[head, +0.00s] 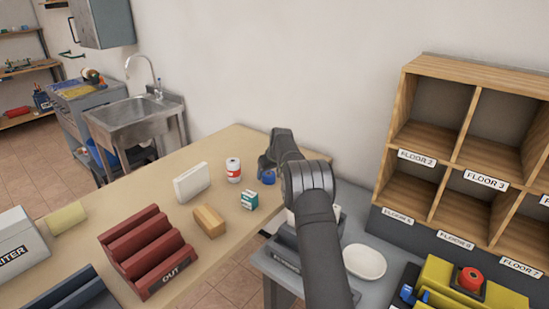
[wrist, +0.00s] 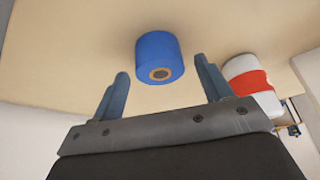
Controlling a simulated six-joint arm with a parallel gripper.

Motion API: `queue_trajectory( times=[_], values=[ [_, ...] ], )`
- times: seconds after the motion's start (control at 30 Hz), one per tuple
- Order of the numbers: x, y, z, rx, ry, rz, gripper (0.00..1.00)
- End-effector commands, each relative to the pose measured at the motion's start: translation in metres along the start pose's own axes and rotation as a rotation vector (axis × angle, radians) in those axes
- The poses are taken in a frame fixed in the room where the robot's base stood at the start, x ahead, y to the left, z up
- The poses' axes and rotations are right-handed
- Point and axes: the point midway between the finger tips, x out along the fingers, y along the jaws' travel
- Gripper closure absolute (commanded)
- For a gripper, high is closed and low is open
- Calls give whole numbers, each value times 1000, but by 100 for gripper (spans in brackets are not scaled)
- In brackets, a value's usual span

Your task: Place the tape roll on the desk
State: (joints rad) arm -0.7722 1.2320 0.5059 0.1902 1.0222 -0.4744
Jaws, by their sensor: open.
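The blue tape roll (wrist: 157,52) rests on the wooden desk (wrist: 60,75), with its cardboard core showing. In the head view the tape roll (head: 268,177) is near the desk's right end, partly hidden by my arm. My gripper (wrist: 162,85) is open, with one finger on each side of the roll's near end. The roll appears a little beyond the fingertips, and neither finger visibly touches it. In the head view my gripper (head: 265,168) is over the right end of the desk (head: 150,240).
A white can with a red band (head: 233,169) stands close to the roll. Labelled wooden shelves (head: 460,150) stand right.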

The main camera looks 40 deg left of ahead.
Motion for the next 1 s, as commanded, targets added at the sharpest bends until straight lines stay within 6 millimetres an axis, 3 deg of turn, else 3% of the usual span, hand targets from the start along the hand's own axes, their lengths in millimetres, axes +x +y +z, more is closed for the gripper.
queue_trajectory(
  times=[0.6,0.8,0.83,1.0],
  values=[
    [-124,-5,4,1,3,1,29],
    [-148,-5,4,1,1,1,29],
    [-150,-5,4,1,1,1,24],
    [-154,-5,5,1,0,0,24]
  ],
)
